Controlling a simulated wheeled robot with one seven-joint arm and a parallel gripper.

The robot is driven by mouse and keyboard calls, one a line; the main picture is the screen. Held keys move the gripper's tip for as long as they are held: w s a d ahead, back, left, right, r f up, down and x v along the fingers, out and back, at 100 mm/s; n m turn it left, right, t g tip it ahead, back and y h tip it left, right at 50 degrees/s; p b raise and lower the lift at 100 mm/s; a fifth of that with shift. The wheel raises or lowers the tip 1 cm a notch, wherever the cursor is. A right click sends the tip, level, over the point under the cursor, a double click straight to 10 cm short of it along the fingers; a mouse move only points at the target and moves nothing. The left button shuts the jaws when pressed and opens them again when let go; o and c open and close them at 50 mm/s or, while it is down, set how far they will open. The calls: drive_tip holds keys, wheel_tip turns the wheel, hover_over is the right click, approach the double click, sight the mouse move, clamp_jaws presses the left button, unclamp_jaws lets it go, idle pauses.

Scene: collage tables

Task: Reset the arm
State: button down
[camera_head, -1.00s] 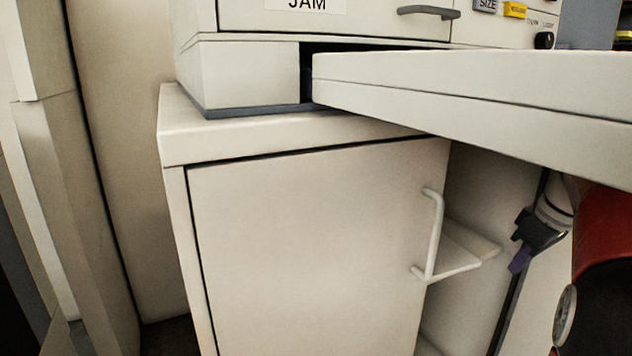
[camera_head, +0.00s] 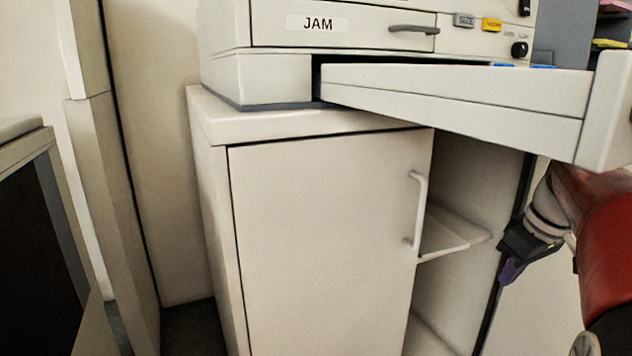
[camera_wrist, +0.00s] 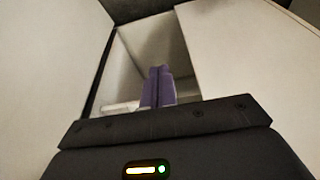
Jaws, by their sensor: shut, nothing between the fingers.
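My gripper (camera_head: 509,270) shows at the right in the head view, low beneath the pulled-out tray. Its purple fingers are together and empty; they also show in the wrist view (camera_wrist: 157,87), pointing toward the open cabinet interior. My red and black arm comes in from the right edge. The gripper is to the right of the cabinet door (camera_head: 325,240) and its white handle (camera_head: 420,215), apart from the handle in the head view.
The printer-like machine (camera_head: 345,25) labelled JAM stands on the cabinet (camera_head: 205,115). Its long tray (camera_head: 450,100) juts out to the right above my arm. The cabinet is open at the right, showing a shelf (camera_head: 445,235). A dark-fronted unit (camera_head: 40,250) stands at the left.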

drive_tip(key=s+a+m+t+p, duration=0.1)
drive_tip(key=s+a, duration=0.2)
drive_tip(key=a, duration=0.3)
drive_tip(key=s+a+m+p, duration=0.1)
drive_tip(key=s+a, duration=0.3)
drive_tip(key=a, duration=0.2)
drive_tip(key=s+a+f+m+t+h+p, duration=0.1)
drive_tip(key=s+a+f+m, duration=0.1)
drive_tip(key=s+a+f, duration=0.4)
drive_tip(key=s+a, duration=0.2)
drive_tip(key=s, duration=0.2)
drive_tip(key=shift+s+t, duration=0.15)
drive_tip(key=shift+t, duration=0.15)
